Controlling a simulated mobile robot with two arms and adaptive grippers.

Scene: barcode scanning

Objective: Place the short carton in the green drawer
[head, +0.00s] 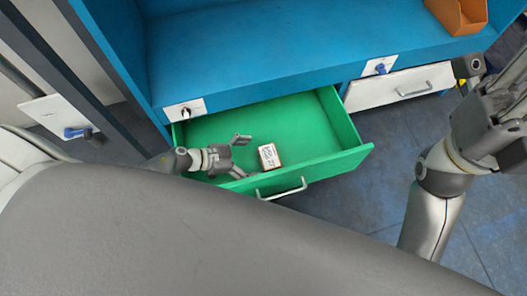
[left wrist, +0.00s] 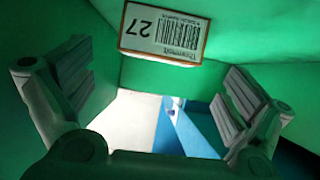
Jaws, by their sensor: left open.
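The short carton (head: 269,157) is inside the open green drawer (head: 318,142), near its front wall, with its white label facing up. My left gripper (head: 242,155) is inside the drawer, just left of the carton, with its fingers spread and nothing between them. In the left wrist view the carton (left wrist: 163,34), with a barcode and the number 27, lies beyond and apart from the open fingers (left wrist: 158,90). My right gripper (head: 495,105) is at the right edge, away from the drawer, and its fingertips are not clearly seen.
The blue cabinet (head: 250,45) stands above the drawer. A white drawer (head: 400,88) is to the right, and an orange bin (head: 458,15) is on the blue shelf. The drawer floor left and behind the carton is clear. Dark floor tiles lie in front.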

